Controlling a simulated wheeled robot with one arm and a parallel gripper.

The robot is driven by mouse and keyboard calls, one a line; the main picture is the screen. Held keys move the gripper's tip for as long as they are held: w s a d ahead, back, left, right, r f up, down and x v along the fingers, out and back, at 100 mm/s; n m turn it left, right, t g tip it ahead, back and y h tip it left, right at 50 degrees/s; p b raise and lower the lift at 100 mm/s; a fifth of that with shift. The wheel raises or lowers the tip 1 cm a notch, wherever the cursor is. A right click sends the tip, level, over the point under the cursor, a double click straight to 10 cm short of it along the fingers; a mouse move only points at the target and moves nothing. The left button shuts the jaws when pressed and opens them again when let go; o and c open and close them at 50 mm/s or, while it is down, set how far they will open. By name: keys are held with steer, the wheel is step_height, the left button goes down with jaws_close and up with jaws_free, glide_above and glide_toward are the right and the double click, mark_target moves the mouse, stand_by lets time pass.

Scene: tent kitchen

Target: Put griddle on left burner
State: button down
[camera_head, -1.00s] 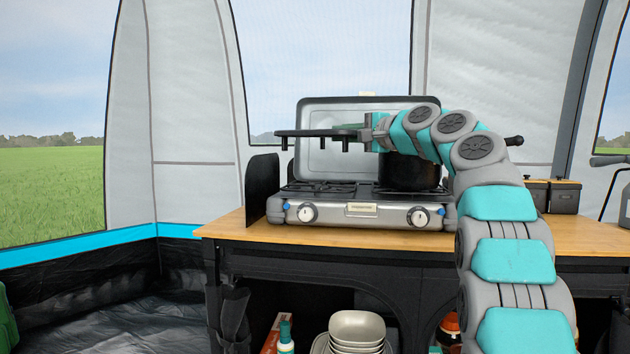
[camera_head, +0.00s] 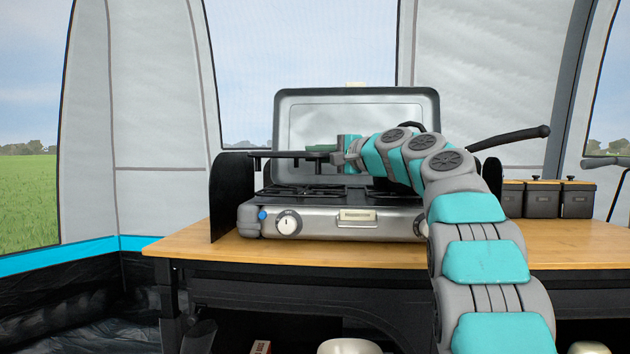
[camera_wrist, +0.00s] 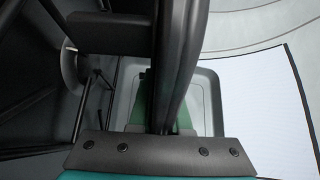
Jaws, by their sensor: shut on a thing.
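The griddle (camera_head: 288,155) is a thin dark plate seen edge-on, with short feet below. My gripper (camera_head: 330,153) is shut on its right-hand end and holds it roughly level above the left side of the silver stove (camera_head: 325,222). A small gap shows between the feet and the black left burner grate (camera_head: 308,190). In the wrist view, the griddle (camera_wrist: 180,60) is a dark bar between green fingertips (camera_wrist: 163,112), with one foot sticking out left. The burner area there is dark and partly hidden. My arm covers most of the stove's right side.
The stove's open lid (camera_head: 300,115) stands behind the griddle. A black side panel (camera_head: 232,195) rises at the stove's left edge. A dark pan handle (camera_head: 510,137) sticks out right behind my arm. Several dark canisters (camera_head: 540,198) stand on the wooden table (camera_head: 185,245).

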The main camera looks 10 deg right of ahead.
mark_target(316, 189)
steer(key=shift+f+b, duration=0.85)
steer(key=shift+f, duration=1.1)
steer(key=shift+f, duration=0.25)
